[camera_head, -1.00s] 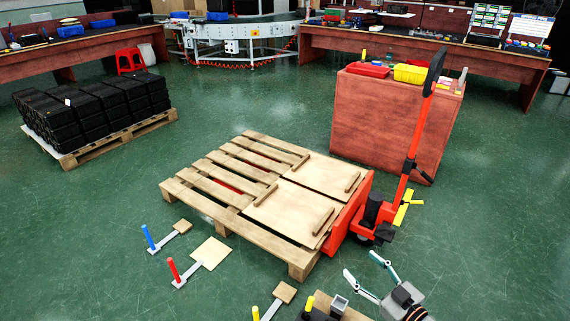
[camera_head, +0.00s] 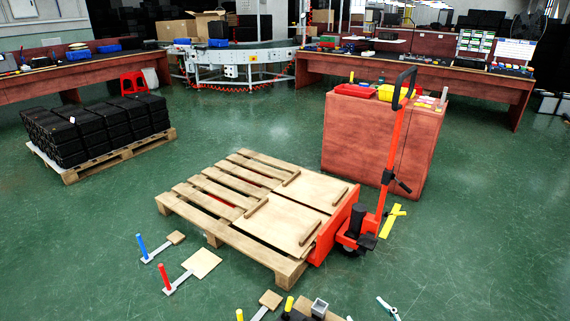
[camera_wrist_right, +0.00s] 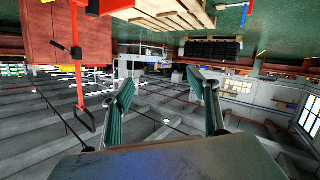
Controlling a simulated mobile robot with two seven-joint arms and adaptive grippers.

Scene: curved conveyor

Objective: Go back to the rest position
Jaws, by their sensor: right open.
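My right gripper (camera_head: 372,308) shows only by its fingertips at the bottom edge of the head view, right of centre. In the right wrist view its two fingers (camera_wrist_right: 166,103) stand well apart with nothing between them. That view is upside down, with the ceiling at the bottom. The gripper is apart from the pallet and the pallet jack. My left gripper is not in the head view.
A wooden pallet (camera_head: 228,228) with boards sits on a red pallet jack (camera_head: 345,225). A reddish cabinet (camera_head: 375,145) stands behind it. Blue (camera_head: 141,245), red (camera_head: 162,278) and yellow-handled posts stand at front left. Black crates (camera_head: 95,125) sit on another pallet. Floor at right is clear.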

